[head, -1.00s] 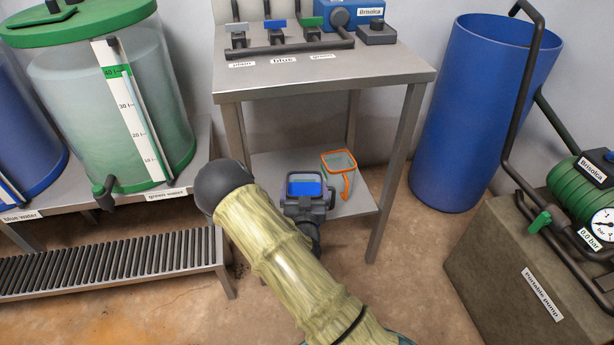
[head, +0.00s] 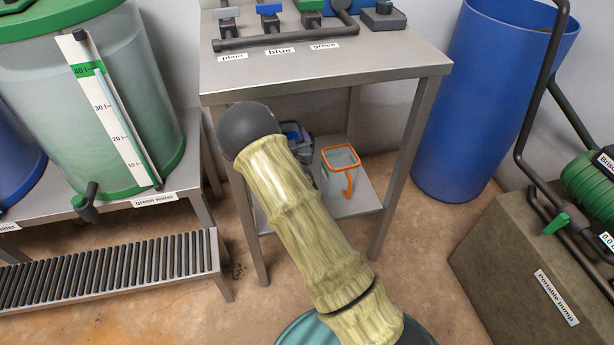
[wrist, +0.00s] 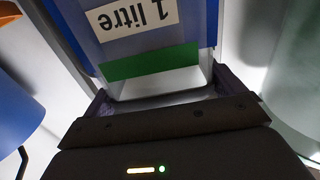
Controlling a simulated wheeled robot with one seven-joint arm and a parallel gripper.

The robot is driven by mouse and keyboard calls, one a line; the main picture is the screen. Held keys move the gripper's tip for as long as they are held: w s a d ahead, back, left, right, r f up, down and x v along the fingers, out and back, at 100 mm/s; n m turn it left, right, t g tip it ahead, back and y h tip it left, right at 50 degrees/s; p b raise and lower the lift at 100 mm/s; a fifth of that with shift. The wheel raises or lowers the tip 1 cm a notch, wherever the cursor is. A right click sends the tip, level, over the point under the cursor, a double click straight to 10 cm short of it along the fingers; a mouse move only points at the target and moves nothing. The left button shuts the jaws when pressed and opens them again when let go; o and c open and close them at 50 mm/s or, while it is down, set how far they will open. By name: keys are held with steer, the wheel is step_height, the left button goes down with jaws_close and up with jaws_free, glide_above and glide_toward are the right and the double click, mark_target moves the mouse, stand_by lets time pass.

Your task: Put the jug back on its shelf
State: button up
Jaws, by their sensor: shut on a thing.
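The jug my gripper holds is clear with blue parts, a white "1 litre" label (wrist: 135,18) and a green band; this jug (wrist: 150,62) fills the upper middle of the wrist view. My gripper (wrist: 165,92) is shut on it, with a dark finger at each side. In the head view my gripper (head: 303,150) and the blue-edged jug (head: 291,131) are mostly hidden behind my arm, below the table top at the shelf's left part. I cannot tell whether the jug touches the lower shelf (head: 368,200).
An orange-rimmed jug (head: 340,172) stands on the lower shelf, right of my gripper. The steel table (head: 330,75) with valves is above, its legs at the sides. A blue barrel (head: 485,110) and portable pump block (head: 530,270) are right; a green water tank (head: 130,110) is left.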

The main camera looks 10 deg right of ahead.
steer(key=shift+r, duration=0.1)
steer(key=shift+f+b, duration=1.25)
steer(key=shift+f, duration=1.85)
steer(key=shift+f+b, duration=0.75)
steer(key=shift+f, duration=1.2)
steer(key=o, duration=1.7)
steer(key=shift+f, duration=0.15)
steer(key=shift+s, duration=0.1)
steer(key=s+p, duration=0.3)
steer(key=s, duration=0.9)
steer(key=shift+p, duration=0.3)
